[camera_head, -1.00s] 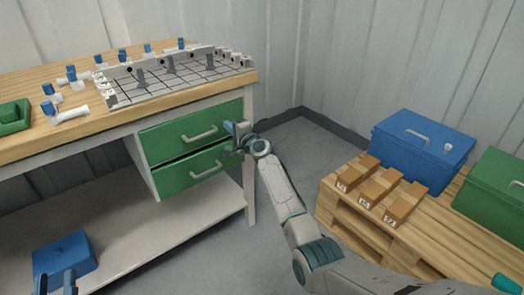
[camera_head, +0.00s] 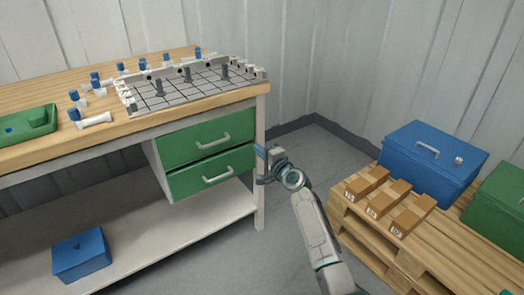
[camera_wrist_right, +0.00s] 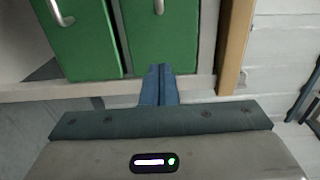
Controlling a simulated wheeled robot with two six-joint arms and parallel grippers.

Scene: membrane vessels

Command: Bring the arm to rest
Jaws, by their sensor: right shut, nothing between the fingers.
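My right arm (camera_head: 317,235) reaches up from the bottom of the head view. Its gripper (camera_head: 259,163) is shut and empty, beside the bench's front right leg and the right end of the green drawers. In the right wrist view, the two blue fingers (camera_wrist_right: 158,75) lie together with nothing between them. They point towards the lower edge of the drawer fronts, and I cannot tell whether they touch anything. My left gripper is not in view.
The bench (camera_head: 60,150) has an upper green drawer (camera_head: 180,146) and a lower one (camera_head: 190,182). A gridded tray (camera_head: 190,91) and white vessels with blue caps stand on top. A blue box (camera_head: 80,258) is on the lower shelf. A pallet (camera_head: 375,240) at right bears cartons and cases.

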